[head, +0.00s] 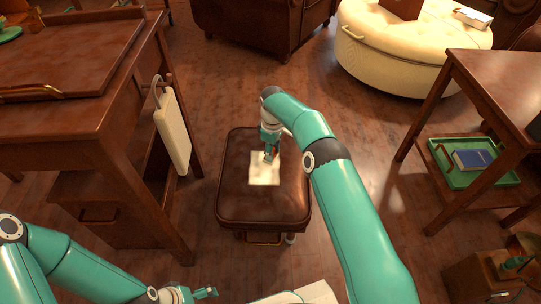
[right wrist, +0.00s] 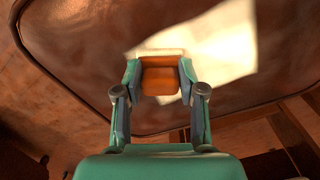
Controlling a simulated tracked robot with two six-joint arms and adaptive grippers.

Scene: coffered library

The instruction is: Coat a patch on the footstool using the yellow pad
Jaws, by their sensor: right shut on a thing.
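The footstool (head: 240,199) is a brown leather-topped box in the middle of the head view, with a brass handle low on its front. A pale cream patch (head: 262,177) lies on its top; it also shows in the right wrist view (right wrist: 225,45). The pad is at or just above the patch; contact is hard to tell. My left gripper (head: 207,293) is low at the bottom left, away from the footstool; its jaw state is unclear.
A wooden desk (head: 75,120) stands at left, with a cream panel (head: 172,128) hanging from its side. A side table (head: 505,80) at right holds a green tray (head: 447,175) on its lower shelf. A cream ottoman (head: 400,50) is behind. Floor around the footstool is mostly clear.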

